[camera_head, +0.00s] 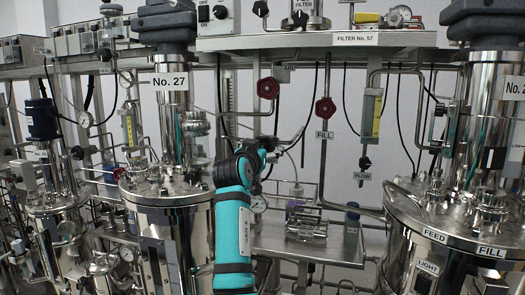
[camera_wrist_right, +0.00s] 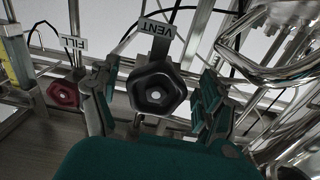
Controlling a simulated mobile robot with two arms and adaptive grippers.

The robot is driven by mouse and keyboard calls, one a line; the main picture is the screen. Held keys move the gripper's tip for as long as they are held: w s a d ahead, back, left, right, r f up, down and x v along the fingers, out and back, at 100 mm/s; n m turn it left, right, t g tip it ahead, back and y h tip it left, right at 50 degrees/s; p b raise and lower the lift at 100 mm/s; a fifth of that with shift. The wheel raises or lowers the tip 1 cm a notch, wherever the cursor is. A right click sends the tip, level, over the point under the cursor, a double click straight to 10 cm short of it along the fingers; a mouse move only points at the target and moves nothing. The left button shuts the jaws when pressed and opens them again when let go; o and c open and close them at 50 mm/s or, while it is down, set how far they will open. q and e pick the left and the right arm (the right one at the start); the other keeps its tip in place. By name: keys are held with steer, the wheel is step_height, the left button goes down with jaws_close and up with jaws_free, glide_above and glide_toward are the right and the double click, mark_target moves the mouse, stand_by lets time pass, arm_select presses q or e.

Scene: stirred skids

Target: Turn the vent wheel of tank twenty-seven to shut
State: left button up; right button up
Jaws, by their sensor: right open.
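Tank No. 27 (camera_head: 172,120) is a shiny steel vessel with a dark top, left of centre in the head view. In the right wrist view, a black lobed wheel (camera_wrist_right: 136,91) with a pale hub faces me below the VENT label (camera_wrist_right: 150,36). My right gripper (camera_wrist_right: 158,82) is open, with one finger on each side of this wheel. I see no clear contact between the fingers and the wheel. In the head view I cannot make out the VENT wheel, and my teal right arm covers part of the scene. My left gripper is not in view.
In the right wrist view, a red wheel (camera_wrist_right: 63,95) by a FILL label is left of the gripper, and bright steel pipes (camera_wrist_right: 265,72) are close on the right. In the head view, red wheels labelled AIR (camera_head: 268,88) and FILL (camera_head: 325,107) are on pipes behind my arm.

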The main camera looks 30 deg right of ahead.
steer(key=shift+s, duration=0.1)
steer(key=v, duration=0.7)
steer(key=shift+a, duration=0.2)
